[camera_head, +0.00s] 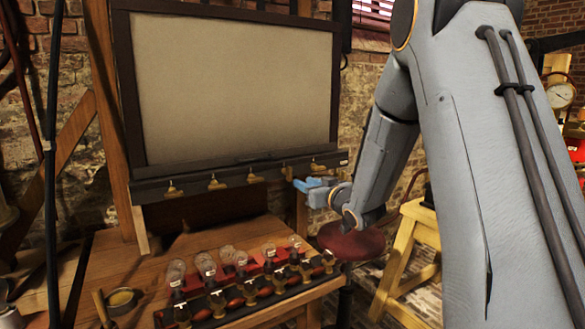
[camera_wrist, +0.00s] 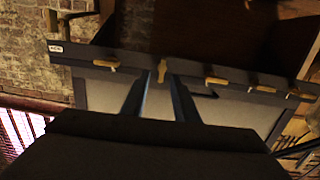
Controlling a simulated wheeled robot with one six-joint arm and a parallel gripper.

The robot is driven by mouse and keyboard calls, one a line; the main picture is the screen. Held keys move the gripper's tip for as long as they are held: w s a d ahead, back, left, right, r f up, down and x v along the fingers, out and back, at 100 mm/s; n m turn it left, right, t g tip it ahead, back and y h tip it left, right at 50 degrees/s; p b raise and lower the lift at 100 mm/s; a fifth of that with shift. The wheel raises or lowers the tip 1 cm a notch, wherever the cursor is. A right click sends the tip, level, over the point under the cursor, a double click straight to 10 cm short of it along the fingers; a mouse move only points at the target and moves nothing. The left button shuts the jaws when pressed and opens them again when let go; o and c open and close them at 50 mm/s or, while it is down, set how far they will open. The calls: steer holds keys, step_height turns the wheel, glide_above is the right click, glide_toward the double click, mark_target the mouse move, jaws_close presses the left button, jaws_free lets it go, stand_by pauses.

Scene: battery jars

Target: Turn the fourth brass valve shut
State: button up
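A dark rail (camera_head: 235,179) under a framed board carries a row of several brass valves. The fourth brass valve from the left (camera_head: 288,171) is just up and left of my gripper (camera_head: 304,184). In the wrist view, which shows the row reversed, this valve (camera_wrist: 162,71) has its handle across the rail, while the other handles lie roughly along it. My gripper (camera_wrist: 161,82) is open, its two blue-lined fingers pointing at this valve, with the handle centred just beyond the gap. I see no clear contact.
A wooden bench (camera_head: 150,265) below holds a row of glass jars with brass fittings and a small bowl (camera_head: 122,299). A round dark red seat (camera_head: 350,241) is below my gripper. A yellow wooden stand (camera_head: 398,262) is at right. The neighbouring brass valve (camera_wrist: 106,64) is close by.

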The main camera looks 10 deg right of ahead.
mark_target(291, 171)
steer(key=shift+t+y, duration=0.3)
steer(key=shift+y, duration=0.1)
steer(key=x, duration=0.2)
steer(key=r+p+x, duration=0.1)
steer(key=x, duration=0.2)
steer(key=p+x, duration=0.1)
steer(key=x, duration=0.2)
steer(key=shift+a+r, duration=0.15)
steer(key=shift+r, duration=0.05)
steer(key=shift+c, duration=0.2)
jaws_close()
